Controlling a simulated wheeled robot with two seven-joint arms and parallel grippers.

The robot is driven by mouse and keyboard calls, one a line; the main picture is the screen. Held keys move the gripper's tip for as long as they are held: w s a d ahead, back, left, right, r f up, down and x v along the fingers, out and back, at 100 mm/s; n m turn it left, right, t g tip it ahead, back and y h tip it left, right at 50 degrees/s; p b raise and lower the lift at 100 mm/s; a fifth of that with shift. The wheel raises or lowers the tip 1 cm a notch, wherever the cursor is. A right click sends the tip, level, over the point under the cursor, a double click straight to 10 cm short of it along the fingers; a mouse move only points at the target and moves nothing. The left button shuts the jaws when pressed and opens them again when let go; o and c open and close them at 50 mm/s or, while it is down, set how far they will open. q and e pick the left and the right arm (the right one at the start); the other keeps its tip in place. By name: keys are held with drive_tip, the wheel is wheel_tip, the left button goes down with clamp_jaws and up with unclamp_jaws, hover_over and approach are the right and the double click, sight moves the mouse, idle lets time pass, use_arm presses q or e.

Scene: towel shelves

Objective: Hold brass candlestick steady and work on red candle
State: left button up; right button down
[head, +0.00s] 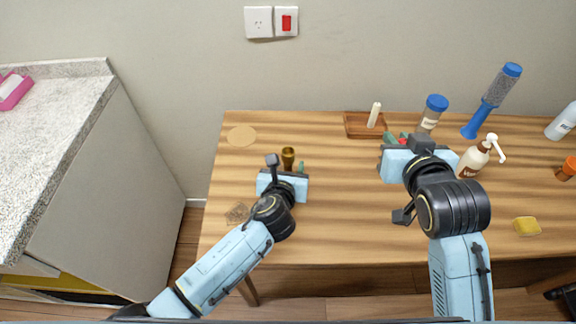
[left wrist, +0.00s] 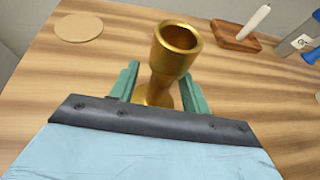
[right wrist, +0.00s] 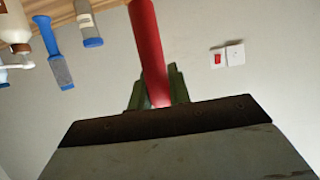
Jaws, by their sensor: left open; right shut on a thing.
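The brass candlestick (head: 288,154) stands upright on the table, and its open cup shows empty in the left wrist view (left wrist: 178,50). My left gripper (left wrist: 163,88) is open, with its green fingers on either side of the candlestick's narrow stem. My right gripper (right wrist: 155,88) is shut on the red candle (right wrist: 148,42), which sticks out past the fingertips in the right wrist view. In the head view the right gripper (head: 396,140) is to the right of the candlestick, and only a bit of red shows there.
A wooden tray (head: 354,127) with a white candle (head: 374,114) stands at the back. A blue-lidded jar (head: 432,112), a blue bottle brush (head: 478,118) and a pump bottle (head: 472,160) stand near my right gripper. A round coaster (head: 241,136) lies at the back left. The table between my grippers is clear.

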use_arm(q)
clamp_jaws()
idle(0.3)
idle(0.8)
use_arm(e)
drive_tip(key=w+a+r+n+g+y, duration=0.1)
drive_tip(key=w+a+n+y, duration=0.3)
drive_tip(key=a, duration=0.6)
drive_tip(key=w+a+r+n+g+y, duration=0.1)
drive_tip(key=w+a+n+g+y, duration=0.2)
drive_tip(key=a, duration=0.8)
drive_tip(key=w+n+y, duration=0.1)
drive_tip(key=n+y, duration=0.1)
drive_tip(key=shift+w+a+r+y, duration=0.2)
drive_tip(key=shift+w+r+y, duration=0.05)
drive_tip(key=shift+r+y, duration=0.05)
